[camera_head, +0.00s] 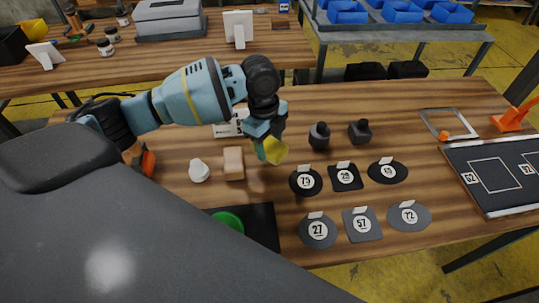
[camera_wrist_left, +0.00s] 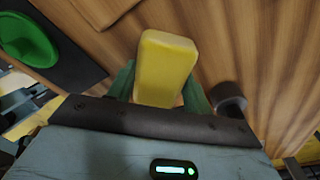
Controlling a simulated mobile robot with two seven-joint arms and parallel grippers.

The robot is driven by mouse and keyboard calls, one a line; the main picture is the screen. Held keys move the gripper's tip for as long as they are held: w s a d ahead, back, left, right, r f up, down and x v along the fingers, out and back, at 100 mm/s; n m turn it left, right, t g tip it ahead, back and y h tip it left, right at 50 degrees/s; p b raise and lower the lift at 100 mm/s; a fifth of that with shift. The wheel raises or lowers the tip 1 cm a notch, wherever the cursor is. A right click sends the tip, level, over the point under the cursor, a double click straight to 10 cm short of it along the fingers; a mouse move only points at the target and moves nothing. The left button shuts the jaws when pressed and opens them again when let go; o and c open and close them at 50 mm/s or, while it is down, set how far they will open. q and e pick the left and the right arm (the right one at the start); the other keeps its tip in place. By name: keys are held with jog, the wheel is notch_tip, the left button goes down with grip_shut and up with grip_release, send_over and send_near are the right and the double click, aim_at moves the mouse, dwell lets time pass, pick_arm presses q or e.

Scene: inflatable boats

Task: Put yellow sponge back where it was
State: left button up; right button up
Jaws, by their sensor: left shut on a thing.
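The yellow sponge (camera_head: 274,150) is held by my left gripper (camera_head: 262,148) over the middle of the wooden table. In the left wrist view the sponge (camera_wrist_left: 165,68) sits between the two green fingers, which are shut on it. It appears to be a little above the table; the exact gap cannot be told. A tan block (camera_head: 233,163) stands to the left of the gripper, with a white lump (camera_head: 199,170) beside it. My right gripper is not in view.
Several dark numbered patches (camera_head: 317,229) lie to the right. Two dark weights (camera_head: 319,136) stand just right of the gripper. A dark mat (camera_head: 263,226) with a green disc (camera_head: 229,221) lies in front. A black board (camera_head: 498,172) is at far right.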

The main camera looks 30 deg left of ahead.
aim_at(269, 156)
pick_arm(q)
notch_tip(269, 156, down, 4)
jog(key=shift+f, duration=0.45)
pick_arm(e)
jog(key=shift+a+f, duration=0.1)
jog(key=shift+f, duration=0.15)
pick_arm(q)
jog(key=shift+f, duration=0.15)
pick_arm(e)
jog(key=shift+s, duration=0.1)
pick_arm(q)
jog(key=o, duration=0.7)
jog(key=shift+o, duration=1.2)
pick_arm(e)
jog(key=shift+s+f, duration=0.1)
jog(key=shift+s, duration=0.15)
pick_arm(q)
jog(key=shift+r, duration=0.2)
